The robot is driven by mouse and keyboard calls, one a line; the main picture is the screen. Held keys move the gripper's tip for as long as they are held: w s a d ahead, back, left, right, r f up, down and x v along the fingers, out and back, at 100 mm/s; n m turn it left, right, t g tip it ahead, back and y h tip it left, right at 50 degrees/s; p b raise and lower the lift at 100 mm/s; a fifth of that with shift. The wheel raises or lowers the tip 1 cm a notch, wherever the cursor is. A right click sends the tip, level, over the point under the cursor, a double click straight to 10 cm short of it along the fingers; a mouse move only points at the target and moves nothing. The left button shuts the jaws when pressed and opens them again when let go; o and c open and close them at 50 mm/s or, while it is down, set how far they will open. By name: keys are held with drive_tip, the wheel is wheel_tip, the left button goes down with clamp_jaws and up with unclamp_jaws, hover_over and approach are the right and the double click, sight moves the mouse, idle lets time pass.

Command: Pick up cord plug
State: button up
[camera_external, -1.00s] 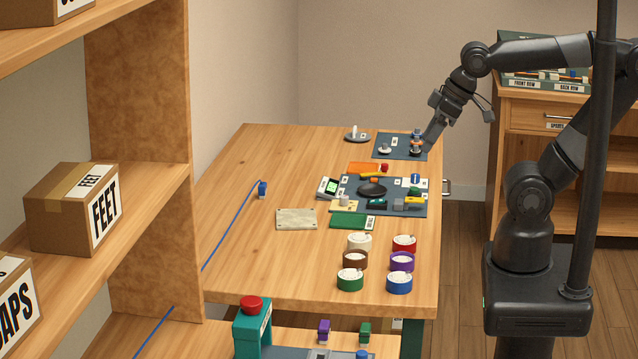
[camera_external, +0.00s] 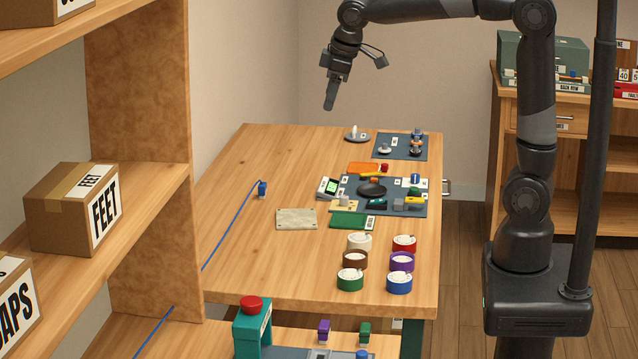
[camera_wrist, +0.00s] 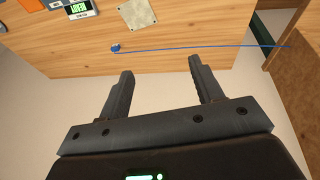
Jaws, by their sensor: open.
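A blue cord plug (camera_external: 263,189) sits on the wooden table (camera_external: 240,235) near its left edge. A blue cord (camera_external: 230,228) runs from it toward the shelf at lower left. In the wrist view the plug (camera_wrist: 116,48) is a small blue piece on the table, with the cord stretching right. My gripper (camera_external: 330,108) hangs above the far end of the table, pointing down, well apart from the plug. In the wrist view my gripper (camera_wrist: 160,65) has its two fingers wide apart with nothing between them. The plug lies beyond the left fingertip.
Several round coloured containers (camera_external: 399,282) stand at the table's front right. A dark mat with parts (camera_external: 425,211) and a beige plate (camera_external: 297,219) lie mid-table. A wooden shelf (camera_external: 145,185) with boxes rises at left. The table's far left is clear.

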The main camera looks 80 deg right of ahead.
drive_tip(key=w+d+f+g, duration=0.1)
drive_tip(key=w+d+f, duration=0.15)
drive_tip(key=w, duration=0.25)
drive_tip(key=w+d+f, duration=0.1)
drive_tip(key=w+d, duration=0.3)
drive_tip(key=w, duration=0.2)
drive_tip(key=g+y, duration=0.2)
hover_over(262, 184)
wheel_tip(262, 184, down, 21)
drive_tip(key=shift+m, duration=0.4)
drive_tip(key=f, duration=0.2)
drive_tip(key=d+f, duration=0.1)
drive_tip(key=f, duration=0.2)
drive_tip(key=shift+s+f, duration=0.15)
drive_tip(key=shift+a+f, duration=0.2)
drive_tip(key=shift+f, duration=1.2)
drive_tip(key=shift+a+f, duration=0.2)
drive_tip(key=shift+f, duration=1.15)
drive_tip(key=c, duration=1.1)
